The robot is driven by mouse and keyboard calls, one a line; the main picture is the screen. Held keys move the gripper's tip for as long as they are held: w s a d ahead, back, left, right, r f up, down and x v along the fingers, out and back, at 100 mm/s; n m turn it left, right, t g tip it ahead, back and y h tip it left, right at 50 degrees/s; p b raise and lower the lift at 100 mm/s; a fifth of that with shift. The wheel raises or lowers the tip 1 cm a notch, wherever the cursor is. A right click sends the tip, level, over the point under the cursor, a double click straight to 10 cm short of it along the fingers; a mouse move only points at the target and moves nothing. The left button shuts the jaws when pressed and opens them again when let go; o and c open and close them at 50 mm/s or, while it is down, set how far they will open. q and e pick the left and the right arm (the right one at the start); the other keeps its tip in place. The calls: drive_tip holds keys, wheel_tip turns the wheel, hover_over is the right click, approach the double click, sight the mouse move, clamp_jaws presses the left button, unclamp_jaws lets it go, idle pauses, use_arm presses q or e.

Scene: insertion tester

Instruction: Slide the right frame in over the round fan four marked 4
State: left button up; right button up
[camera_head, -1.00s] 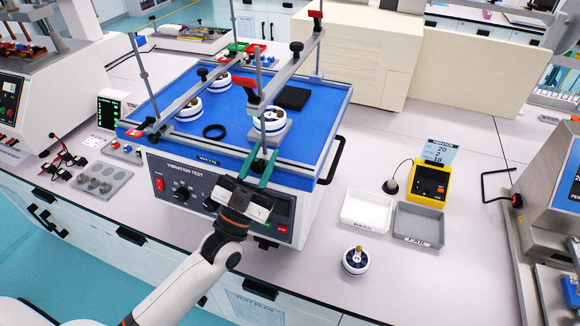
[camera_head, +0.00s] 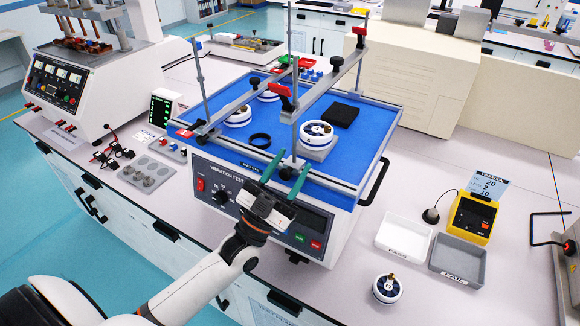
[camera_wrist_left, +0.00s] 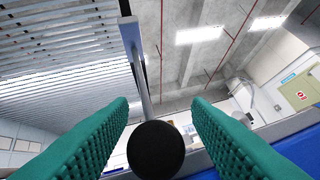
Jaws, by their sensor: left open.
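The right frame (camera_head: 322,82) is a grey bar with red handles on upright rods, above the blue plate (camera_head: 225,150) of the vibration tester. The round fan marked 4 (camera_head: 317,130), white and dark blue, sits on a grey block to the right of the frame's front rod. My left gripper (camera_head: 287,178), with green fingers, is open at the tester's front edge, by the foot of that rod. In the left wrist view, a round black knob (camera_wrist_left: 155,149) shows between the open fingers (camera_wrist_left: 155,125), with a grey rod behind it. My right gripper is not in view.
Another fan (camera_head: 388,288) and two trays (camera_head: 404,237) are on the bench at right.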

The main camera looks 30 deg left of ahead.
use_arm(q)
drive_tip(key=b+v, duration=0.4)
drive_tip(key=v, duration=0.7)
drive_tip(key=shift+s+f, duration=0.2)
drive_tip(key=shift+s, duration=0.05)
drive_tip(key=shift+w, duration=0.1)
